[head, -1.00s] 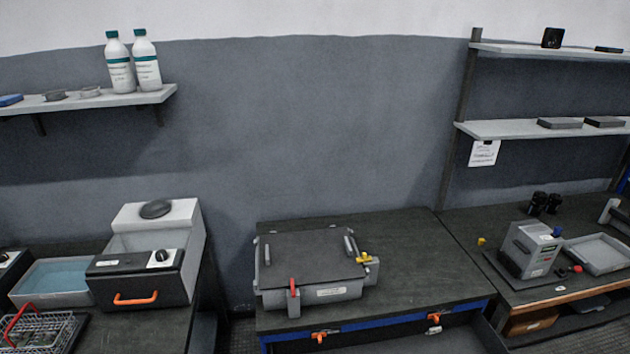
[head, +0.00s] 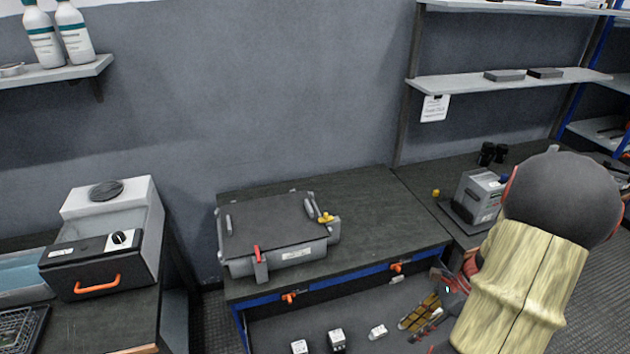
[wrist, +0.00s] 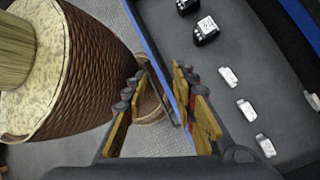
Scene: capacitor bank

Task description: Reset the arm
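My arm (head: 520,285), with a pale yellow sleeve and a dark rounded joint, reaches down across the right of the head view. My gripper (head: 422,314) shows by its yellow-brown finger pads, over the open drawer (head: 265,335) under the middle bench. In the wrist view, my gripper (wrist: 154,88) has its two fingers spread apart with nothing between them. The drawer's blue edge and the floor show beyond the gap. Small white-labelled parts (head: 336,341) lie in the drawer, apart from the fingers; they also show in the wrist view (wrist: 228,77).
A grey lidded case (head: 270,235) with red and yellow latches stands on the middle bench (head: 375,225). Orange handles (head: 290,298) stick out from the bench front. A grey instrument (head: 478,198) stands on the right bench, partly behind my arm. The middle bench top is clear right of the case.

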